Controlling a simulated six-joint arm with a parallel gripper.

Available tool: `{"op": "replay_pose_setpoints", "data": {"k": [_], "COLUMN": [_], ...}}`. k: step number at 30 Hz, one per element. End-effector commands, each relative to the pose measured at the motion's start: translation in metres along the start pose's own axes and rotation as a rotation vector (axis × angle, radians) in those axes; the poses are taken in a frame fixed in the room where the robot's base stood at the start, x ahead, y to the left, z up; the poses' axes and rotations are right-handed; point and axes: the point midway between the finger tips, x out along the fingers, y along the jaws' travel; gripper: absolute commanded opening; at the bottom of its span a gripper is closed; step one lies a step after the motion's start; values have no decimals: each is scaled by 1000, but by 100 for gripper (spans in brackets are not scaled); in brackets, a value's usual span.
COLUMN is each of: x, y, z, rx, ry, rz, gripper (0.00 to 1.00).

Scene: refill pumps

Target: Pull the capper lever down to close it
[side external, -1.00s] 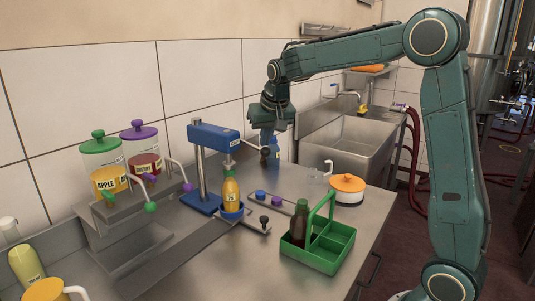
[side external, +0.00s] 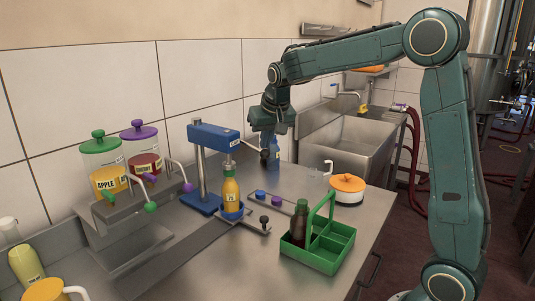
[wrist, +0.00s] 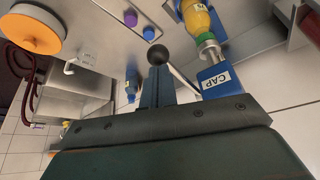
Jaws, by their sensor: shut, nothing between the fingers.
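The blue capper (side external: 214,137) stands on the counter, and its CAP-labelled head shows in the wrist view (wrist: 214,78). A yellow-orange bottle (side external: 230,192) with a green top stands upright under the head, in a blue holder (side external: 231,213). The lever's thin rod (wrist: 183,78) runs from the head to a black ball knob (wrist: 157,55), and the lever sticks out sideways from the head. My gripper (side external: 266,143) is shut and empty. Its fingertips are right by the knob, seemingly above it; I cannot tell whether they touch.
A blue bottle (side external: 275,150) stands behind my gripper. Purple and blue caps (side external: 261,195) lie in front of the capper. A green carrier (side external: 315,260) with a dark bottle and an orange-lidded pot (side external: 347,188) stand right. Juice dispensers (side external: 108,178) stand left.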

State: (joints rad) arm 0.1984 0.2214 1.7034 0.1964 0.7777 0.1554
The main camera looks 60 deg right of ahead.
Motion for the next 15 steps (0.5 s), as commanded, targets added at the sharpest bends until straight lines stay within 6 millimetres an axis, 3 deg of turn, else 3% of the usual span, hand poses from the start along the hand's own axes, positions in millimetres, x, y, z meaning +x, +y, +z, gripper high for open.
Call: {"op": "replay_pose_setpoints", "data": {"k": [15], "x": [-25], "y": [7], "z": [1], "rx": [2], "ry": [0], "rz": [1], "gripper": [0]}}
